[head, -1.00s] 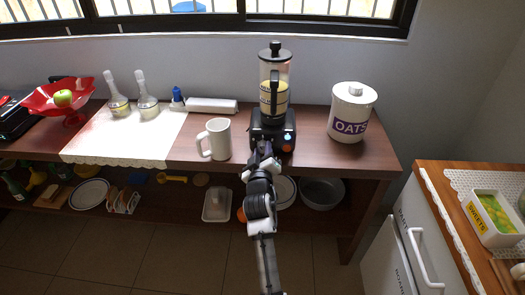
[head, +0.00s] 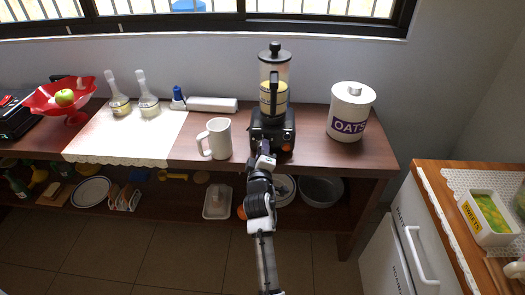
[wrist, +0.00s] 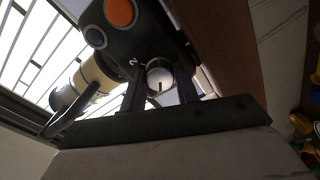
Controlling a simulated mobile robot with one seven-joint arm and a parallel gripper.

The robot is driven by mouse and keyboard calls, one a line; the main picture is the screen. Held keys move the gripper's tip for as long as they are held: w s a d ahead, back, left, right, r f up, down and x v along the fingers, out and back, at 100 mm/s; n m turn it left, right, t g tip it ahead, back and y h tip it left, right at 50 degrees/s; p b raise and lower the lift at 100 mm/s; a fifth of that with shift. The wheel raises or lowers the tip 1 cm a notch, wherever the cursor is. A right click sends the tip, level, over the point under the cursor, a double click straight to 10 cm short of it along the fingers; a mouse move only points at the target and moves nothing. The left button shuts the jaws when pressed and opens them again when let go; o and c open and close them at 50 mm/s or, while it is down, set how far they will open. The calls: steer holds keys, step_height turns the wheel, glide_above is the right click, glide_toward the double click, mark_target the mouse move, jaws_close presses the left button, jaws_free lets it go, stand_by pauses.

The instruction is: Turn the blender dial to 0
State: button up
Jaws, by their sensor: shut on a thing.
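The blender (head: 271,95) stands upright on the brown counter, with a dark base and a clear jar holding pale yellow contents. In the wrist view, its silver dial (wrist: 160,78) sits on the base (wrist: 140,45), with a dark pointer line on its face and a "2" printed beside it. Other numbers cannot be read. My gripper (wrist: 160,92) has one finger on each side of the dial and is shut on it. In the head view, my gripper (head: 264,147) is at the front of the base and hides the dial.
A white mug (head: 218,140) stands left of the blender, and an oats canister (head: 350,112) stands right. A shelf with a grey bowl (head: 321,190) is below.

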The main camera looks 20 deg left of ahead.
steer(key=o, duration=1)
steer(key=shift+c, duration=0.2)
steer(key=shift+s, duration=0.1)
